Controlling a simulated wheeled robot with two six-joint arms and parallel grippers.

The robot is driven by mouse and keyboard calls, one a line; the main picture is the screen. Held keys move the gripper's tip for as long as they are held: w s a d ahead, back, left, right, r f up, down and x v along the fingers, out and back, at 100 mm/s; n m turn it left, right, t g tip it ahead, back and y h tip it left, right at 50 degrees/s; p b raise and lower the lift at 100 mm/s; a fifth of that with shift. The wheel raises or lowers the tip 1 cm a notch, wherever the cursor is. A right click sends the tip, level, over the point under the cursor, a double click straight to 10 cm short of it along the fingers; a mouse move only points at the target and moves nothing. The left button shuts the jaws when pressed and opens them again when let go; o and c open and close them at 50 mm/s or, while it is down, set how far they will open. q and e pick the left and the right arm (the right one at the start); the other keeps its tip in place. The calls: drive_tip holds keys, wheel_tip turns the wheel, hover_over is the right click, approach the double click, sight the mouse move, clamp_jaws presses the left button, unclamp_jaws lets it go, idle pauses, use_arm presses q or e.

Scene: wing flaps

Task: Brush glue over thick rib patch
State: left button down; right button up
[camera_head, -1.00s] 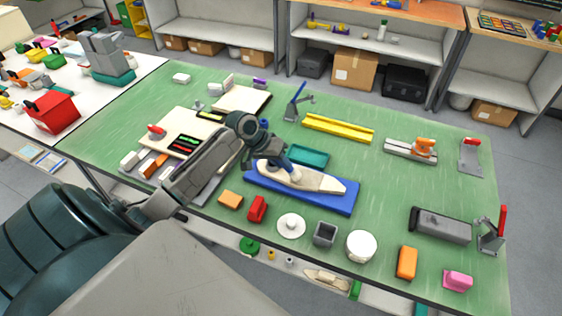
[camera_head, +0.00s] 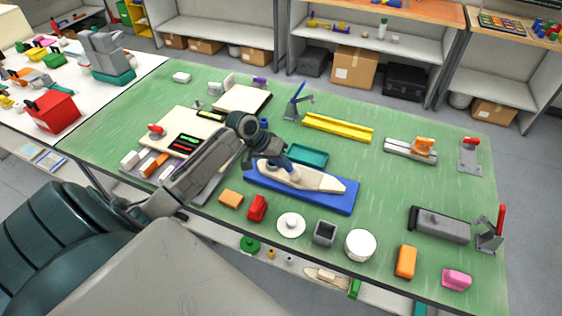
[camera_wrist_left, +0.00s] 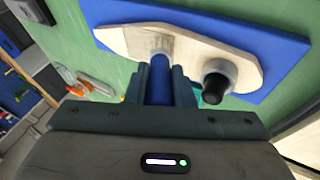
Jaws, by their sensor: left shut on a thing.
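My left gripper (camera_head: 275,153) is shut on the blue handle of a brush (camera_wrist_left: 160,76), which also shows in the head view (camera_head: 286,165). The brush slants down, its pale bristle end (camera_wrist_left: 161,45) over a pale wing-shaped panel (camera_head: 318,181); contact looks likely but is not certain. The panel lies on a blue board (camera_head: 336,201) and shows in the wrist view (camera_wrist_left: 120,40). I cannot pick out a separate thick rib patch or any glue. A grey ring with a black cylinder (camera_wrist_left: 216,80) stands close to the brush. My right gripper is not in view.
A teal tray (camera_head: 307,155) lies just behind the blue board. A red block (camera_head: 257,208), a white round lid (camera_head: 291,225) and a grey open box (camera_head: 324,233) stand in front.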

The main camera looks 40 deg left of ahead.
use_arm(q)
drive_tip(key=shift+f+p, duration=0.15)
drive_tip(key=shift+p, duration=0.5)
idle(1.6)
drive_tip(key=shift+w+d, duration=0.1)
drive_tip(key=shift+d, duration=0.5)
drive_tip(key=shift+s+a, duration=0.25)
drive_tip(key=shift+a, duration=1)
drive_tip(key=shift+w+d, duration=0.25)
drive_tip(key=shift+d, duration=1)
drive_tip(key=shift+s+a, duration=0.25)
drive_tip(key=shift+a, duration=1)
drive_tip(key=shift+w+d, duration=0.25)
drive_tip(key=shift+d, duration=1)
drive_tip(key=shift+s+a, duration=0.1)
drive_tip(key=shift+a, duration=0.55)
